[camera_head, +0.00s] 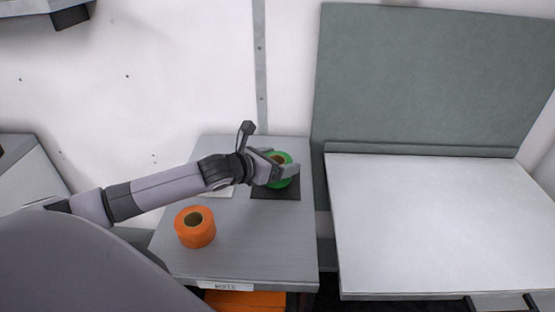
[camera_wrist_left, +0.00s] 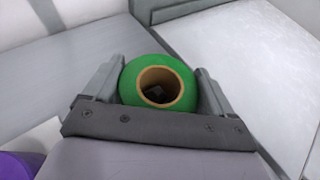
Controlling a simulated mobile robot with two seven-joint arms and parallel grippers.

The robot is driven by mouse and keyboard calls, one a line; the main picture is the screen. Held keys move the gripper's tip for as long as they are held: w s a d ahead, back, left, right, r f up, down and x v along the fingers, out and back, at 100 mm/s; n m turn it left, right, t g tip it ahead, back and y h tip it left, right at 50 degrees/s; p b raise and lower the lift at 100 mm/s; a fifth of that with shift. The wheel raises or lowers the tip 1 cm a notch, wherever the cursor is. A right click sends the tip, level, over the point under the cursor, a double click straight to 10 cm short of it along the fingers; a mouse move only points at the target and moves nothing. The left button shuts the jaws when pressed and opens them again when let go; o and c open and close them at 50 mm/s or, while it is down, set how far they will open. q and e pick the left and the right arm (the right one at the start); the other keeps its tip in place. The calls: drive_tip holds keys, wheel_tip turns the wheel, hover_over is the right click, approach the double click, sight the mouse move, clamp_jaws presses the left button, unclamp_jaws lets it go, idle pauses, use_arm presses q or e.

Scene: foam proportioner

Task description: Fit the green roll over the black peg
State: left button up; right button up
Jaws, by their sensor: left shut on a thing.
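My left gripper (camera_head: 280,172) is shut on the green roll (camera_head: 286,157) above the black square base (camera_head: 274,192) near the back right of the small grey table. In the left wrist view, the green roll (camera_wrist_left: 157,60) sits between the two fingers with its brown cardboard core open towards the camera. Something small and dark shows down inside the core; I cannot tell if it is the peg. The black peg is not clearly visible. I cannot tell whether the roll touches the base. My right gripper is not in view.
An orange roll (camera_head: 195,227) stands on the grey table (camera_head: 255,245) at the front left. A white square (camera_head: 218,192) lies partly under my left arm. A purple object (camera_wrist_left: 20,166) shows in the left wrist view. A white bench (camera_head: 440,220) stands to the right.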

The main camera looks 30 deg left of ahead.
use_arm(q)
drive_tip(key=shift+f+b, duration=0.4)
drive_tip(key=shift+f, duration=0.2)
idle(0.3)
drive_tip(key=o, duration=0.8)
drive_tip(key=shift+p+v, duration=1)
drive_tip(key=shift+v, duration=0.5)
drive_tip(key=shift+s+a+r, duration=0.1)
drive_tip(key=shift+s, duration=0.25)
drive_tip(key=shift+v, duration=3.25)
drive_tip(key=shift+s+r, duration=0.3)
drive_tip(key=shift+s, duration=0.05)
drive_tip(key=shift+s+f, duration=0.1)
